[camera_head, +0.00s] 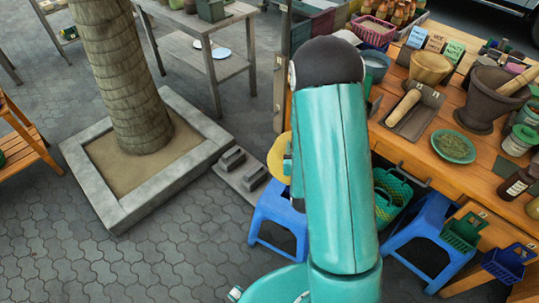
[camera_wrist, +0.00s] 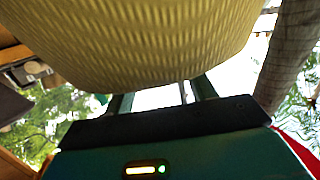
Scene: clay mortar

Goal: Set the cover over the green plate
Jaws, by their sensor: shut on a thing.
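The green plate (camera_head: 466,157) lies on the wooden table at the right of the head view, with a heap of dark green stuff on it and no cover over it. The cover, a pale yellow woven dome (camera_wrist: 160,40), fills the top of the wrist view. Its yellow edge (camera_head: 276,160) shows left of my arm in the head view. My gripper (camera_wrist: 160,97) is shut on the cover, well left of the plate. The grip point itself is hidden behind the cover, and my arm hides much of the cover in the head view.
A dark mortar (camera_head: 490,98) with a pestle stands just behind the plate. A tray with a wooden roller (camera_head: 405,105) lies to its left, and a brown bottle (camera_head: 515,184) stands to its right. Blue stools (camera_head: 275,212) stand below. A tree trunk (camera_head: 124,80) rises at left.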

